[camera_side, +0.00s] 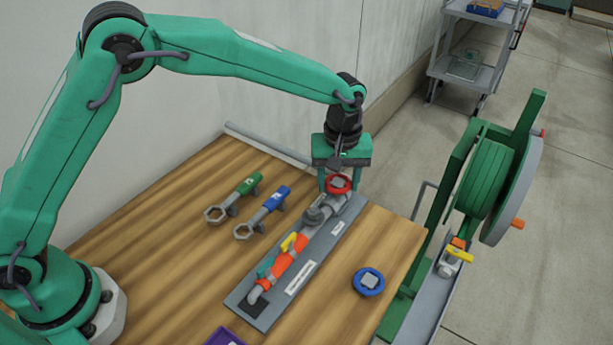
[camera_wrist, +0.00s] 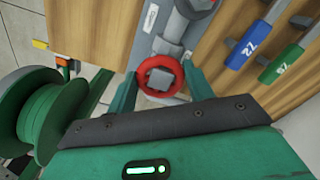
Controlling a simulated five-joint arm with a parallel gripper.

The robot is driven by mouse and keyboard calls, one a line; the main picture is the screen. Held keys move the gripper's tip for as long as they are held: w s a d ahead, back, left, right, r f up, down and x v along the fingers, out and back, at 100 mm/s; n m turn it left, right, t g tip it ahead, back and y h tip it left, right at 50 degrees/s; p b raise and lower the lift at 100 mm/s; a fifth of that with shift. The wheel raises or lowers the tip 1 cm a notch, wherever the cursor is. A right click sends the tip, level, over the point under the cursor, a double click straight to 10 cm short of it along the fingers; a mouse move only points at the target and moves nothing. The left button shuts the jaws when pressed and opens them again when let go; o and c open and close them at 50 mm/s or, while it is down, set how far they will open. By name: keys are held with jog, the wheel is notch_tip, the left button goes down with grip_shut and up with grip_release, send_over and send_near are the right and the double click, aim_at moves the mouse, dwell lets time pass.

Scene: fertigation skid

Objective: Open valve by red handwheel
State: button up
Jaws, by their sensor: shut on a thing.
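The red handwheel (camera_side: 338,184) sits on top of the grey valve at the far end of a pipe run on a grey base plate (camera_side: 270,311). In the wrist view the red handwheel (camera_wrist: 145,61) is a ring around a grey square hub. My gripper (camera_side: 338,187) points down over the wheel, one green finger on each side of its rim. In the wrist view my gripper (camera_wrist: 158,77) is shut on the handwheel. The part of the valve under the wheel is partly hidden.
A yellow lever (camera_side: 290,242) and a teal lever (camera_side: 265,267) stand on the orange pipe. A green-handled wrench (camera_side: 238,194) and a blue-handled wrench (camera_side: 267,208) lie left. A blue handwheel (camera_side: 369,281) lies right. A green hose reel (camera_side: 487,180) stands beyond the table edge.

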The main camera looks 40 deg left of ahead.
jog(key=n, duration=0.4)
jog(key=shift+n, duration=1.2)
jog(key=shift+s, duration=0.1)
jog(key=shift+n, duration=1.2)
jog(key=n, duration=0.4)
jog(key=shift+f, duration=0.1)
